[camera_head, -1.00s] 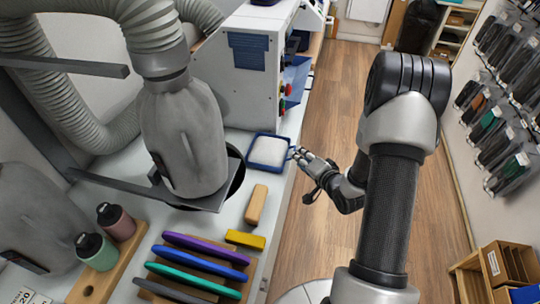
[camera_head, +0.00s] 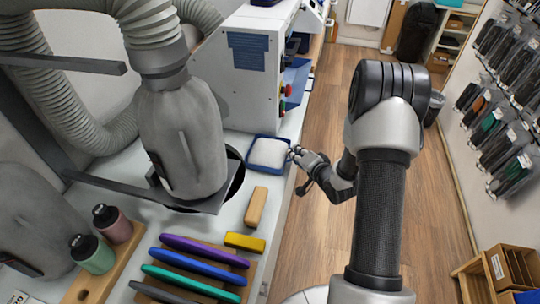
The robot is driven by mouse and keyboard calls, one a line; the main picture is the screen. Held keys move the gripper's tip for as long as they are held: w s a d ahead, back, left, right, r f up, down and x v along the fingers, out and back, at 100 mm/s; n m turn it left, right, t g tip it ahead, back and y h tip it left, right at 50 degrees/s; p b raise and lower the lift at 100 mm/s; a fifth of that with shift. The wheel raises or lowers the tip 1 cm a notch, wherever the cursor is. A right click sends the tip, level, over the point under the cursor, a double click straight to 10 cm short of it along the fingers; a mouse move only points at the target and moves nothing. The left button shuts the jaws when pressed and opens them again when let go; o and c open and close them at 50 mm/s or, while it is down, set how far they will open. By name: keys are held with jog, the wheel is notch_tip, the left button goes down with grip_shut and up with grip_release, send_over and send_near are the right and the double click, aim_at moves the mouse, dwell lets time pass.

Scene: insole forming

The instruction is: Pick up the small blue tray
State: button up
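The small blue tray (camera_head: 250,163) lies on the white worktop near its right edge, filled with white material. My gripper (camera_head: 292,151) is at the tray's right side, over the worktop edge. Its fingertips are at or very near the tray's right rim; whether they touch or grip it is too small to tell. The tray looks level and rests on the worktop.
A grey forming machine (camera_head: 187,130) stands left of the tray. A wooden block (camera_head: 256,207), a yellow block (camera_head: 245,242) and several coloured insoles (camera_head: 205,250) lie in front. Two bottles (camera_head: 93,253) stand at lower left. A white machine (camera_head: 245,80) is behind the tray. The wooden floor (camera_head: 325,120) is clear.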

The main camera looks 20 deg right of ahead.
grip_shut()
dwell(0.4)
